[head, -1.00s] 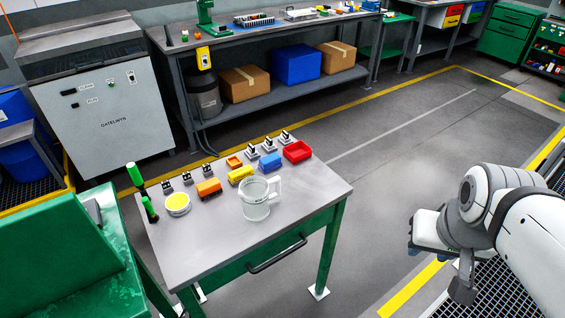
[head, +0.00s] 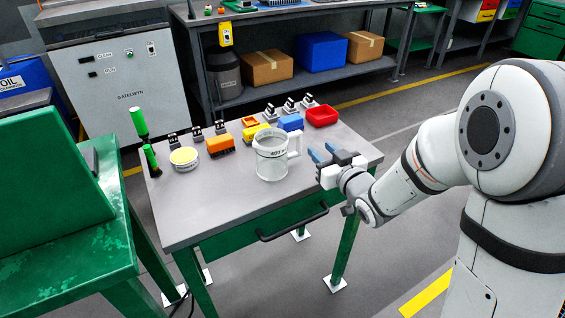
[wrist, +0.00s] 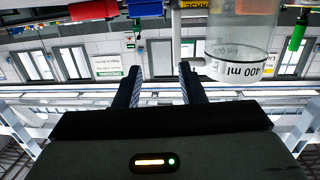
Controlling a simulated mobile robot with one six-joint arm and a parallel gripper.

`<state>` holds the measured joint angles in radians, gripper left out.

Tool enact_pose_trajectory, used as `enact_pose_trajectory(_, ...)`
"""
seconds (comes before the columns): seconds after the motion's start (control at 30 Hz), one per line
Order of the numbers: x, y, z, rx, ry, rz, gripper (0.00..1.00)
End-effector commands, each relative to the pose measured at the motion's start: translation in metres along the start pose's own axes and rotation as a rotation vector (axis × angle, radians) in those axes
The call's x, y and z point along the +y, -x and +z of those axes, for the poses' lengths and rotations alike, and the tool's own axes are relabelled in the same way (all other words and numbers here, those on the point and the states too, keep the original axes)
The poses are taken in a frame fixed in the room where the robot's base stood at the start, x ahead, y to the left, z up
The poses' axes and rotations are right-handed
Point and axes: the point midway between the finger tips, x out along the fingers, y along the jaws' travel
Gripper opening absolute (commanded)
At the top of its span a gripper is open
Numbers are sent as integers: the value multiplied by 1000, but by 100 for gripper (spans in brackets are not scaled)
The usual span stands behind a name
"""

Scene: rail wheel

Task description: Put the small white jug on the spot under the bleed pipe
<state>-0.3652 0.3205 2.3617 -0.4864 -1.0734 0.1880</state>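The small white jug (head: 271,160), pale and see-through with a handle on its right, stands upright on the grey-topped table. In the wrist view, which looks upside down, the jug (wrist: 237,45) shows a "400 ml" mark. My gripper (head: 322,154) is just right of the jug, with its blue fingers pointing toward the handle. In the wrist view, my gripper (wrist: 160,78) has its two fingers apart, with nothing clearly held between them. The handle's grey bar shows just beyond the fingertips. I cannot make out a bleed pipe or the spot under it.
The table (head: 205,220) also bears a yellow-topped tin (head: 184,158), an orange brush-like block (head: 220,145), a blue block (head: 291,122), a red tray (head: 322,115) and several small black-handled parts. A green machine (head: 60,190) stands at the left. The table's front is clear.

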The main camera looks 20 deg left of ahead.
Motion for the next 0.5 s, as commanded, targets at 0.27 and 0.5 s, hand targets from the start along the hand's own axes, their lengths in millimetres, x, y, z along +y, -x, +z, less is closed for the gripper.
enact_pose_trajectory(0.27, -23, -20, 10, 86, -19, -81, 36)
enact_pose_trajectory(0.5, -23, -47, 10, 84, -19, -79, 36)
